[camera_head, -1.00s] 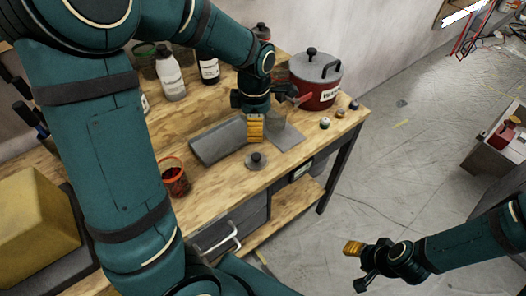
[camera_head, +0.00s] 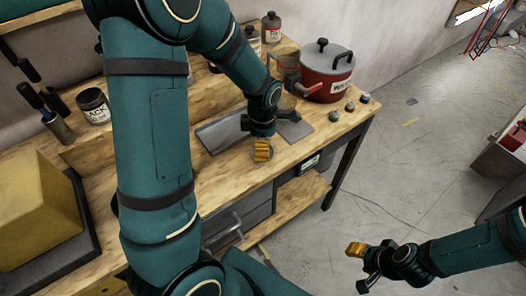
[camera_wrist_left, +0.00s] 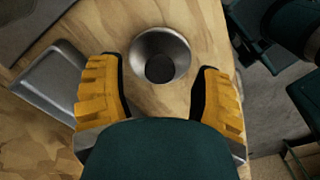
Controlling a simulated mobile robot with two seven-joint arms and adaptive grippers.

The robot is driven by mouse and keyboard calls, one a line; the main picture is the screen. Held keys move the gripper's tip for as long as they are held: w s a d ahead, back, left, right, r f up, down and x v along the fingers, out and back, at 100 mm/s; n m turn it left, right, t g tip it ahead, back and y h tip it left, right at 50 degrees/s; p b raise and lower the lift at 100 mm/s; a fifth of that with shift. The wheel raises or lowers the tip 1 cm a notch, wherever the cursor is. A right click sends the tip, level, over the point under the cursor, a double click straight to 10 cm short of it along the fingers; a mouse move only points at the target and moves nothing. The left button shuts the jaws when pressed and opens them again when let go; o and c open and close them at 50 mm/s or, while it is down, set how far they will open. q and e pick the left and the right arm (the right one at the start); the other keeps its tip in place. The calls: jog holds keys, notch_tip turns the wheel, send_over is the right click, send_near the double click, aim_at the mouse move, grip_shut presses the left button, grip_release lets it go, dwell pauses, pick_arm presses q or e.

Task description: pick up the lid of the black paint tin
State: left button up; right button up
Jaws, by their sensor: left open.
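A round grey lid with a dark knob lies on the wooden workbench (camera_head: 215,180). In the left wrist view the lid (camera_wrist_left: 178,45) lies between and just beyond the two yellow fingertips, with a gap on each side. My left gripper (camera_head: 262,150) is open and points down over the lid, which it mostly hides in the head view. In the left wrist view its fingers (camera_wrist_left: 160,95) are spread and empty. A dark tin with a partly visible "BLACK" label (camera_head: 93,107) stands at the back left of the bench. My right gripper (camera_head: 358,263) hangs over the floor, away from the bench.
A red pot (camera_head: 325,75) and several small pots (camera_head: 335,115) stand at the bench's right end. A grey tray (camera_head: 218,133) and a flat grey plate (camera_head: 297,131) lie near my left gripper. A yellow block (camera_head: 38,205) sits at the left.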

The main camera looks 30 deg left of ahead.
pick_arm(q)
jog(key=shift+f, duration=0.95)
grip_shut()
